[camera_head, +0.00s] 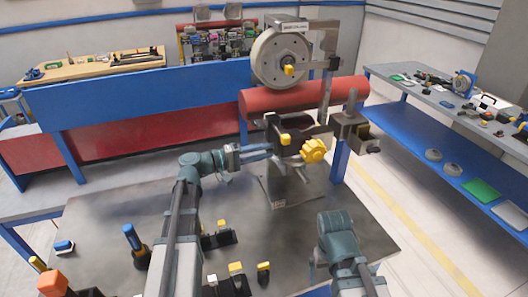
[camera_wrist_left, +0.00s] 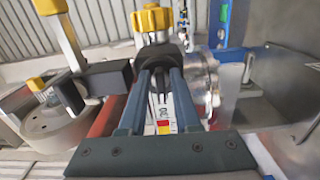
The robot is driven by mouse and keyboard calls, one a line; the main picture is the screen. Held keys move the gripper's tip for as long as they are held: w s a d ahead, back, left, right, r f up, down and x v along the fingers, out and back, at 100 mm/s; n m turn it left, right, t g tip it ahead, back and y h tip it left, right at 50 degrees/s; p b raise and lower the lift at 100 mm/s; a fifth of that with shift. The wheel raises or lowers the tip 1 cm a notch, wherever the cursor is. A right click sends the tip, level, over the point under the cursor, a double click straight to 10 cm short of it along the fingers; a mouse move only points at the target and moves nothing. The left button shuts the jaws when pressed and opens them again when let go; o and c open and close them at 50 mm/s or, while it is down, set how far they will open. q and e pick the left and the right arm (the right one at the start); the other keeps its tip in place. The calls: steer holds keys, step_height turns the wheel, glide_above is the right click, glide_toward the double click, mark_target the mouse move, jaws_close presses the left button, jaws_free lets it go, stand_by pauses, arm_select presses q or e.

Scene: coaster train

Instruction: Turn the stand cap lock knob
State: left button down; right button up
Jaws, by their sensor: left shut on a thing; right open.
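A yellow star-shaped knob (camera_head: 314,150) sits on the dark clamp of the metal stand (camera_head: 292,188). In the left wrist view the star knob (camera_wrist_left: 152,19) is straight ahead, beyond my fingertips, with a grey collar below it. My left gripper (camera_head: 272,152) reaches in from the left. In the left wrist view its two blue fingers (camera_wrist_left: 161,74) close in on the dark part just short of the knob; the exact contact is hard to see. A smaller yellow knob (camera_head: 285,139) is just above the fingers. My right arm shows at lower right, but its fingers are not visible.
A red tube (camera_head: 303,98) runs behind the clamp. Small black and yellow parts (camera_head: 220,235) lie on the near table (camera_head: 100,215). A blue-framed side bench (camera_head: 430,148) is at right.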

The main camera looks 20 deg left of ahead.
arm_select(q)
steer(key=shift+f, duration=0.1)
steer(key=c, duration=0.9)
jaws_free()
steer(key=shift+a, duration=0.1)
steer(key=v, duration=1.3)
steer(key=shift+s+a, duration=0.25)
steer(key=shift+s, duration=0.05)
